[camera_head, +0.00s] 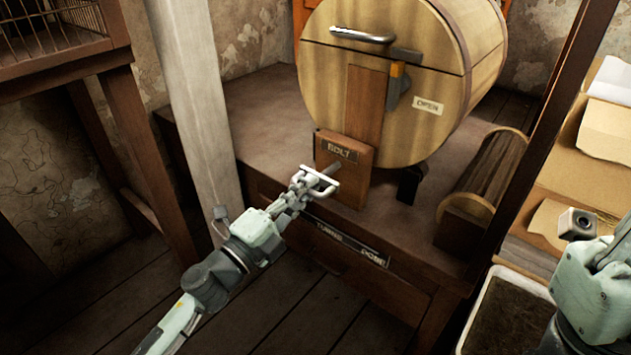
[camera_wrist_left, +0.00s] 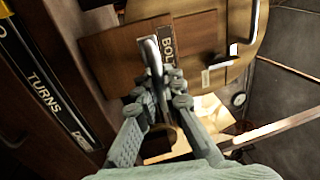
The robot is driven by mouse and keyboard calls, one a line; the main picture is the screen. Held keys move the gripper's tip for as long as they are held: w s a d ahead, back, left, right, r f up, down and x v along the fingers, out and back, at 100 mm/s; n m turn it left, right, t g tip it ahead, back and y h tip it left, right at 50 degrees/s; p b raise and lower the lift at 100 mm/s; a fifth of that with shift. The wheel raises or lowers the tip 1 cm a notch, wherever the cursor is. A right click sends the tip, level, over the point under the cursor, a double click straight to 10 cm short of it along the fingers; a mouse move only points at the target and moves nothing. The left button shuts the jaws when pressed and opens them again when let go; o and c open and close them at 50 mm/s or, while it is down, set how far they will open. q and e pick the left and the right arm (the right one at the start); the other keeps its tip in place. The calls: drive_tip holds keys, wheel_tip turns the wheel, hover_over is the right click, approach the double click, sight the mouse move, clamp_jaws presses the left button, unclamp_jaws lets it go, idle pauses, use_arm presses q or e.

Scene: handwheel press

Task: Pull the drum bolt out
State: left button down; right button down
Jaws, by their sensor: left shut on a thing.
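The drum bolt (camera_head: 331,169) is a metal rod with a pale loop handle, standing out of the wooden block labelled BOLT under the drum (camera_head: 385,80). My left gripper (camera_head: 304,186) is shut on the bolt's handle, in front of the block. In the left wrist view, the fingers (camera_wrist_left: 164,90) close around the grey handle (camera_wrist_left: 152,55) beside the BOLT label. The fingers hide part of the handle. How deep the rod sits in the block cannot be told. My right gripper (camera_head: 590,280) shows only partly at the right edge, its fingers not clear.
The drum has a hatch with a metal handle (camera_head: 362,35), a latch and an OPEN label (camera_head: 428,106). The wooden bench (camera_head: 250,120) carries it, with a TURNS and DONE plate (camera_head: 345,241) on its front. A post (camera_head: 545,120) and open box stand at right.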

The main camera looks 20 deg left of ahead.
use_arm(q)
drive_tip(key=shift+s, duration=0.1)
drive_tip(key=c, duration=1.6)
unclamp_jaws()
drive_tip(key=shift+s, duration=0.1)
drive_tip(key=v, duration=1.2)
drive_tip(key=shift+a, duration=0.1)
